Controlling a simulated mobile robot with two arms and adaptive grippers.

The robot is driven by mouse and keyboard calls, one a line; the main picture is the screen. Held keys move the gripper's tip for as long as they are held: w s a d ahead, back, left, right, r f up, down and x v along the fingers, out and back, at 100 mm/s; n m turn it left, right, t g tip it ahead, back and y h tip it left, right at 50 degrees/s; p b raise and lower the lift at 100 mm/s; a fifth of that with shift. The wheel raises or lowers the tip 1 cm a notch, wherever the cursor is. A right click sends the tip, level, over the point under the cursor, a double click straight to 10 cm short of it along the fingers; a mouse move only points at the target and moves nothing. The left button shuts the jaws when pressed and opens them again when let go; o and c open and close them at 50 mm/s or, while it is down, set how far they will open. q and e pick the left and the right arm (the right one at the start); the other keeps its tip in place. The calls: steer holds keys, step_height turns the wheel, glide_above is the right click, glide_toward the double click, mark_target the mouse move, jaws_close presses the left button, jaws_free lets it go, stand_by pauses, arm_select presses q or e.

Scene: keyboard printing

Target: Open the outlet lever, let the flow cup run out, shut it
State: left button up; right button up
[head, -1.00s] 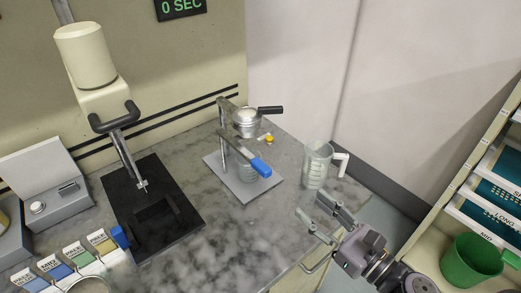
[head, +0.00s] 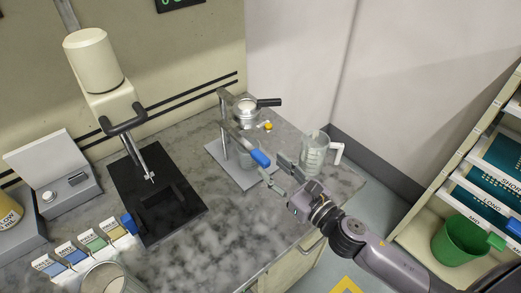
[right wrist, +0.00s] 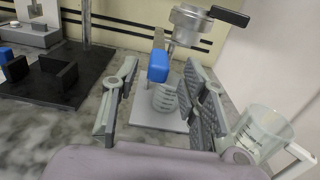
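The silver flow cup (head: 247,113) sits on a stand with a post and a pale base plate (head: 216,152). A black handle (head: 269,102) sticks out to the right from the cup. Below it a grey bar with a blue grip (head: 259,158) points toward me. A clear beaker (right wrist: 165,98) stands on the plate under the cup, partly hidden by the bar. My right gripper (head: 279,171) is open and empty, close to the blue grip. In the right wrist view the blue grip (right wrist: 158,66) appears between the spread fingers (right wrist: 163,72), with no visible contact. My left gripper is out of view.
A clear jug (head: 313,152) stands right of the stand, close to my right gripper. A black-based device (head: 160,190) and colored labelled blocks (head: 92,243) are at left.

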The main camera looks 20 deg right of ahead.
mark_target(268, 163)
steer(key=p+x, duration=0.1)
steer(key=x, duration=0.5)
steer(key=shift+p, duration=0.35)
steer(key=shift+c, duration=0.4)
jaws_close()
